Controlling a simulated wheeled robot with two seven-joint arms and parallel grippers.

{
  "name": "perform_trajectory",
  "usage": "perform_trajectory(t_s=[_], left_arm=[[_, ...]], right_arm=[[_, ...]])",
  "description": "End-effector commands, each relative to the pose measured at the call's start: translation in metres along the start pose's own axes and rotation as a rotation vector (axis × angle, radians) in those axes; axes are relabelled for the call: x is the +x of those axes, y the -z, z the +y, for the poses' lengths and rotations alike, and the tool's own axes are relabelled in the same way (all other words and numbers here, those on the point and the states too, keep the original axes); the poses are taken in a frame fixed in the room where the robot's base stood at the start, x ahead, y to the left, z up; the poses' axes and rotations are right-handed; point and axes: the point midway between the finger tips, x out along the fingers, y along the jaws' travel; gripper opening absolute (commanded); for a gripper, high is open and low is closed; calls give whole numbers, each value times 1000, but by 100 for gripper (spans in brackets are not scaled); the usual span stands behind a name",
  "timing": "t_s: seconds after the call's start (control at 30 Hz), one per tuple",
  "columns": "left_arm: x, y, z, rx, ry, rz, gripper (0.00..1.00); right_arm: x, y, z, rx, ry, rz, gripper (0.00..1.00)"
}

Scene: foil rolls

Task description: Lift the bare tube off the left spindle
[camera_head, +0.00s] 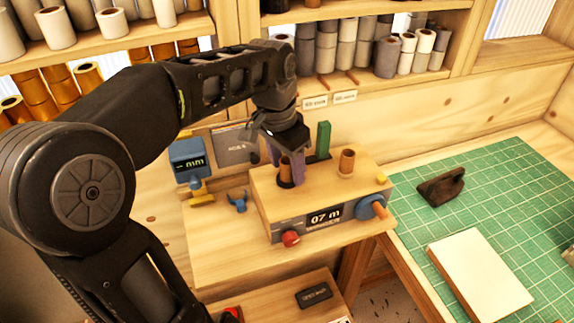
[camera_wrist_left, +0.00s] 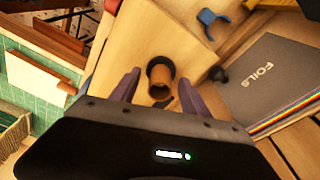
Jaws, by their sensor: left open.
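The bare tube (camera_head: 285,167) is a short brown cardboard cylinder standing upright at the left spindle of the wooden winder box (camera_head: 318,183). A dark ring shows around its base. My left gripper (camera_head: 284,168) is above the box, pointing down, with its purple-grey fingers either side of the tube. In the left wrist view the tube (camera_wrist_left: 160,80) lies between the open fingertips of my left gripper (camera_wrist_left: 160,84), with a gap on each side. The spindle inside the tube is hard to make out. My right gripper is not in view.
A second brown tube (camera_head: 347,162) stands on the box to the right. A green upright post (camera_head: 323,140) rises behind. The box front has a display (camera_head: 325,217), red knob (camera_head: 291,238) and blue crank (camera_head: 370,207). A green cutting mat (camera_head: 500,190) lies right.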

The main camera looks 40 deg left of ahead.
Motion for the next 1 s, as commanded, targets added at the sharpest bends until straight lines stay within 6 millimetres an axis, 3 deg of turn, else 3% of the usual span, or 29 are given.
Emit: perform_trajectory(t_s=[0.53,1.0], left_arm=[[0,0,0,-1,1,1,54],[0,0,0,-1,1,0,16]], right_arm=[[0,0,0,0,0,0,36],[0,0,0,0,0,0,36]])
